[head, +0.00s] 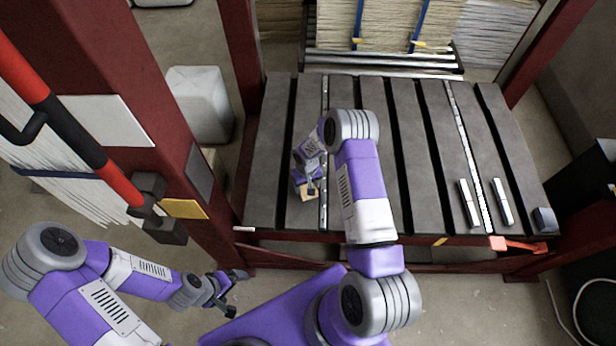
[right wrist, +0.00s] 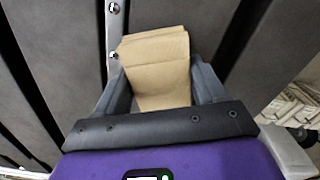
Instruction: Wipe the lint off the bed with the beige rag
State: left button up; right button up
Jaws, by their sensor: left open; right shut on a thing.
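The beige rag (head: 306,192) is a folded tan cloth at the front left part of the dark grey slatted bed (head: 407,170). My right gripper (head: 308,186) reaches over the bed and is shut on the rag. In the right wrist view, the folded rag (right wrist: 155,60) stands out between the two fingers, over the grey slats and beside a bolted metal strip. I cannot tell whether the rag touches the bed. My left gripper (head: 236,293) is open and empty, in front of the bed's left front corner. I cannot make out lint; my right arm hides part of the bed.
Two light bars (head: 468,203) (head: 502,202) lie at the bed's right front. Dark red posts (head: 170,110) stand at its sides. A red-and-black handle (head: 75,135) is at the left. A white container (head: 200,103) stands behind the left post. The right-hand slats are mostly clear.

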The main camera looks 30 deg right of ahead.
jog(key=shift+r+p, duration=1.35)
jog(key=shift+r, duration=1.2)
